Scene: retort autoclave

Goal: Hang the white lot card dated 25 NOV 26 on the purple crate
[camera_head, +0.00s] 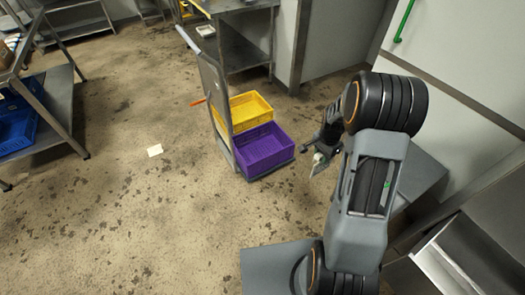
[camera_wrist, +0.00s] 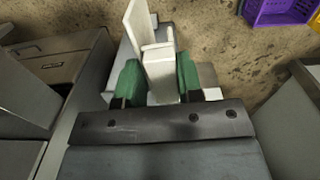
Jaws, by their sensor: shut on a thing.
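The purple crate (camera_head: 262,166) sits on a low cart in the middle of the head view. Its edge shows at the top right of the wrist view (camera_wrist: 280,20). My gripper (camera_head: 319,160) is to the right of the crate, apart from it. In the wrist view my gripper (camera_wrist: 160,80) has its green pads shut on a white piece (camera_wrist: 158,62) with a flat upright part, which looks like a card. No date is readable on it, and its lower part is hidden by the gripper.
A yellow crate (camera_head: 247,108) stands just behind the purple one. The cart's tall grey handle panel (camera_head: 215,90) rises at their left. A blue crate (camera_head: 18,128) is on the left rack.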

